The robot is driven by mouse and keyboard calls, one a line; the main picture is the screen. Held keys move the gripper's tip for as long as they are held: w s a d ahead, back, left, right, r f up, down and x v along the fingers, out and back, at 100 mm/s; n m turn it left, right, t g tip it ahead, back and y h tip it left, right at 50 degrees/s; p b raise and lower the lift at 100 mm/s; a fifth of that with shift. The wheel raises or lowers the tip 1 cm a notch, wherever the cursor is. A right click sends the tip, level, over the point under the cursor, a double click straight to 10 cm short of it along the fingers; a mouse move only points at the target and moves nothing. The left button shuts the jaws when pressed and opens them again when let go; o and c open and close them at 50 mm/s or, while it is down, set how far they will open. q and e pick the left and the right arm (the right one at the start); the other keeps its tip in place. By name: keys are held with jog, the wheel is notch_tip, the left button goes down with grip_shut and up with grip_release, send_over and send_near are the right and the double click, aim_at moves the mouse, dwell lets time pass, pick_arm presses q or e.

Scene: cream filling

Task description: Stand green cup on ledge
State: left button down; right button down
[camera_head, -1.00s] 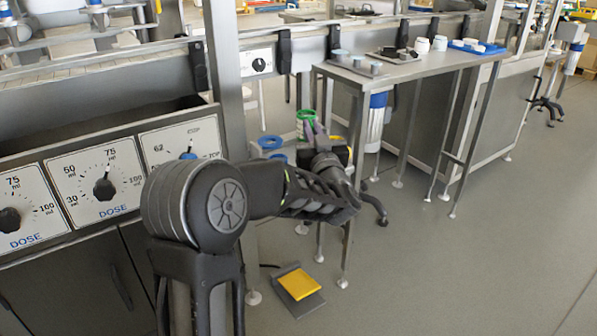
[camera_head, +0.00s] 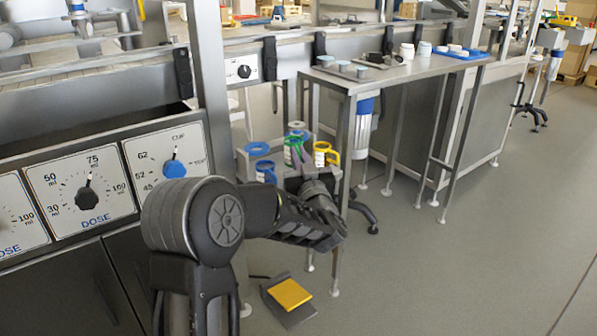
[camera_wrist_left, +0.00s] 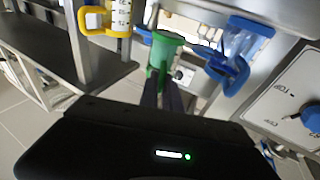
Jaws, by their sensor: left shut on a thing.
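The green cup (camera_head: 290,152) is held in my left gripper (camera_head: 300,166), beside the steel post and amid other cups. In the left wrist view the green cup (camera_wrist_left: 161,52) stands between the two dark fingers (camera_wrist_left: 162,88), which are closed on it. Its wide rim faces up in that picture. A blue-handled clear cup (camera_wrist_left: 238,48) is just right of it, and a yellow-handled measuring cup (camera_wrist_left: 105,16) is to the left. I cannot tell whether the green cup's base touches a ledge. My right gripper is not in view.
A blue-rimmed cup (camera_head: 264,172) and a yellow-handled cup (camera_head: 324,154) stand close on either side. A steel table (camera_head: 385,78) holds small pots behind. Dosing panels (camera_head: 90,190) are at left. A yellow pedal (camera_head: 290,293) lies on the floor; open floor is at right.

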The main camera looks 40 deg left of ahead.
pick_arm(q)
jog(key=shift+f+b, duration=0.6)
jog(key=shift+f, duration=1.4)
jog(key=shift+f, duration=0.1)
jog(key=shift+f, duration=0.15)
jog(key=c, duration=1.6)
grip_release()
jog(key=shift+o, duration=0.2)
